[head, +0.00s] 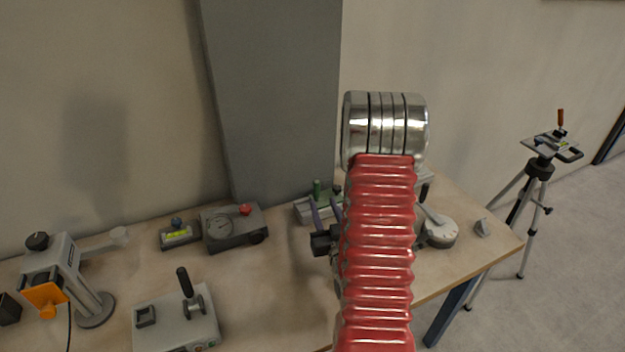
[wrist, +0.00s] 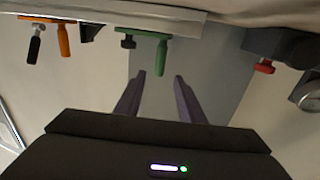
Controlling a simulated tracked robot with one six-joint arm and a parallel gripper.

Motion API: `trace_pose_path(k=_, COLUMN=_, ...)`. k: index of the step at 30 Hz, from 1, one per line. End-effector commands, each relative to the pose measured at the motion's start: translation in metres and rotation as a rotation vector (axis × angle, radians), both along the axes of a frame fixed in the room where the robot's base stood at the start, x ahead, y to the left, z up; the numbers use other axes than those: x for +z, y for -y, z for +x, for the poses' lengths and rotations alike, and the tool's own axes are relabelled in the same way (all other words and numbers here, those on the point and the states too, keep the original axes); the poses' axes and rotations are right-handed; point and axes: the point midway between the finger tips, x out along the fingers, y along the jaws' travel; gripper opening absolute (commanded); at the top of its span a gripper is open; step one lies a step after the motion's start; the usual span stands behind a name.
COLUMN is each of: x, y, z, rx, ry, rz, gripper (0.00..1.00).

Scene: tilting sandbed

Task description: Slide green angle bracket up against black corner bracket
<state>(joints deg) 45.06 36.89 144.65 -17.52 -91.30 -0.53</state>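The green angle bracket (wrist: 147,34) is at the top of the wrist view, on a pale grey rail (wrist: 185,20). It has a green handle and a dark knob. A small black piece (wrist: 89,32), which looks like the black corner bracket, is left of it on the same rail, with a gap between them. In the head view a green upright part (head: 317,188) shows on the grey fixture; my arm hides the rest.
An orange handle (wrist: 63,42) and a black handle (wrist: 35,47) hang farther left on the rail. A grey gauge box (head: 235,230) stands left of the fixture, a round dial device (head: 437,232) to the right.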

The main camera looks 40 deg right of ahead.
Motion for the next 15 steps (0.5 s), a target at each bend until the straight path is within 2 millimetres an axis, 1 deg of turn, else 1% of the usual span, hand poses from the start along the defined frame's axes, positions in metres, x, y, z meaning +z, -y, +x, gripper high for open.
trace_pose_path(k=10, x=0.0002, y=0.0005, z=-0.0003, rx=-0.001, ry=0.004, rz=-0.001, gripper=0.36)
trace_pose_path(k=15, x=0.0001, y=0.0037, z=0.0061, rx=0.0, ry=0.004, rz=-0.001, gripper=0.36)
